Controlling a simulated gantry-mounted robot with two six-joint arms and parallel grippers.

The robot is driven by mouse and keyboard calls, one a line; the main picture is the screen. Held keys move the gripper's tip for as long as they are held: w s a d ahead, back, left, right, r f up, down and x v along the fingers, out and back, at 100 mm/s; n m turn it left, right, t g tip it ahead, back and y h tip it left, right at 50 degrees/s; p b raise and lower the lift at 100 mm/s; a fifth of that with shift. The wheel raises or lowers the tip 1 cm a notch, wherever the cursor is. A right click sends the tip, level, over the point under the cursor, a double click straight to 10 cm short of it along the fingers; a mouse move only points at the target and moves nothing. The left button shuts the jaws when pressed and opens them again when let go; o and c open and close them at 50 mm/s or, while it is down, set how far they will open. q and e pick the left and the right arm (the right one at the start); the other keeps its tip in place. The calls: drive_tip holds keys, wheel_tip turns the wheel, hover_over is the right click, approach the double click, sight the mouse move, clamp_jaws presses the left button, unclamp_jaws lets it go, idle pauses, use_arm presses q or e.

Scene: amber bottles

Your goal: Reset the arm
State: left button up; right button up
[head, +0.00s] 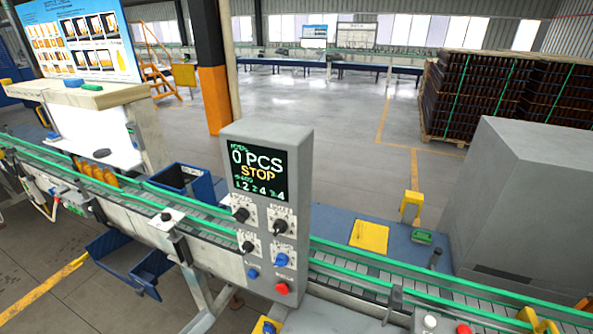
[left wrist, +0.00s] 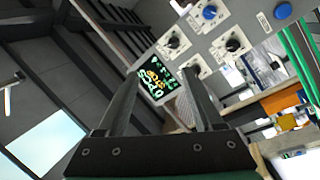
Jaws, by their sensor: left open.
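My left gripper (left wrist: 158,76) is open in the left wrist view, with its two dark fingers apart and nothing between them. Behind the fingers, the grey control panel shows tilted, with its lit screen (left wrist: 155,82), black knobs and blue buttons. In the head view the control panel (head: 265,140) stands upright in the middle. Its screen (head: 259,172) reads 0 PCS and STOP. I cannot clearly make out my left gripper in the head view. My right gripper is in neither view.
A green-railed conveyor (head: 350,268) runs across the front, behind and beside the panel. Amber bottles (head: 103,174) stand at the left near a blue bin (head: 182,183). A grey cabinet (head: 530,200) stands at the right. Crates of dark bottles (head: 500,90) are stacked behind. The floor beyond is open.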

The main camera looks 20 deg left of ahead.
use_arm(q)
drive_tip(key=w+d+r+m+t+h, duration=0.1)
drive_tip(key=d+r+m, duration=0.2)
drive_tip(key=r, duration=0.6)
drive_tip(key=d+r+m+t+h, duration=0.2)
drive_tip(key=d+r+m, duration=0.2)
drive_tip(key=r, duration=0.6)
drive_tip(key=w+d+r+m+t+h, duration=0.1)
drive_tip(key=d+r+m, duration=0.2)
drive_tip(key=r, duration=0.6)
drive_tip(key=a+r+n+t+y+p, duration=0.1)
drive_tip(key=a+r+y+p, duration=0.1)
drive_tip(key=r+p, duration=0.3)
drive_tip(key=s+a+r+n+t+y+p, duration=0.1)
drive_tip(key=r+y+p, duration=0.3)
drive_tip(key=r, duration=0.6)
drive_tip(key=a+r+n+t+y+p, duration=0.1)
drive_tip(key=a+r+t+y+p, duration=0.1)
drive_tip(key=r+p, duration=0.5)
drive_tip(key=shift+s+a+r+t+y+p, duration=0.3)
drive_tip(key=shift+a+r+t+y+p, duration=0.1)
drive_tip(key=shift+r+y, duration=0.15)
